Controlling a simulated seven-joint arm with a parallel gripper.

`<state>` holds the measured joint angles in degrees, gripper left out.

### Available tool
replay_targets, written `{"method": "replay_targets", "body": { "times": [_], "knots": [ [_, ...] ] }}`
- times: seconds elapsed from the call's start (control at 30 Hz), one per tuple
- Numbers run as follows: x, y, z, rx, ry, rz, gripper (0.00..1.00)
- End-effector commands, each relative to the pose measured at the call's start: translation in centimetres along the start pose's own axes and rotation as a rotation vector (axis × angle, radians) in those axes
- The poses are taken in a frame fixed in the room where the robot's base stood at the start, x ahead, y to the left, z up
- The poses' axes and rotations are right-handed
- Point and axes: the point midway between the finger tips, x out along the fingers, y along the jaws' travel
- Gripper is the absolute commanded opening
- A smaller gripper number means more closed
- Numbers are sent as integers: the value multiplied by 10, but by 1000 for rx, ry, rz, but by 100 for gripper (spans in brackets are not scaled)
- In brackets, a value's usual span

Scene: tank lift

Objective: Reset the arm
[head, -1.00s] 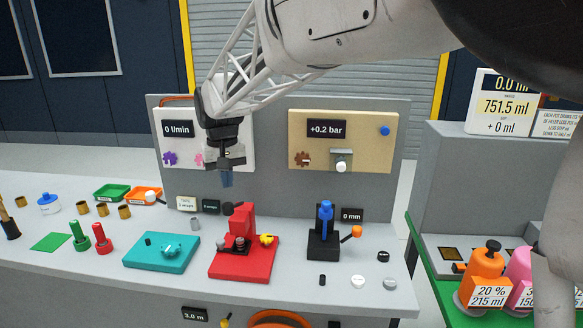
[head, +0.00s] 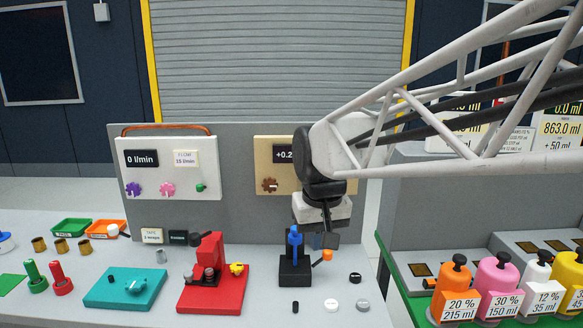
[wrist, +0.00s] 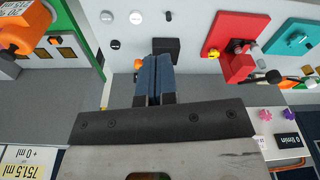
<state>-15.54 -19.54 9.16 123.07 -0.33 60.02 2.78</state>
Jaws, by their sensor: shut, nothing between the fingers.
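My gripper (head: 325,240) hangs over the grey bench in the head view, in front of the beige gauge panel (head: 264,150) and beside the upper part of the blue and black device (head: 294,270). I cannot tell whether it touches that device. In the wrist view its two blue fingers (wrist: 155,75) lie together, shut with nothing between them. The black base of the device (wrist: 167,46) shows just beyond the fingertips. My lattice arm reaches in from the right and hides part of the gauge panel and the readouts behind it.
A red press (head: 212,285) and a teal block (head: 125,288) stand on the bench to the left. Small round caps (head: 362,305) lie at the bench's right end. Several coloured bottles, including an orange one (head: 457,282), stand on the green-edged station at right.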

Motion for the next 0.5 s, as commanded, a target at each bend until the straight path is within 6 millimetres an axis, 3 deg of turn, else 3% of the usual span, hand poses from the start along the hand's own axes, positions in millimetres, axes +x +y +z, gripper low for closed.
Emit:
{"method": "replay_targets", "body": {
  "times": [0.2,0.5],
  "knots": [
    [6,40,64,77,33,12,0],
    [25,76,151,173,75,33,0]
  ]
}}
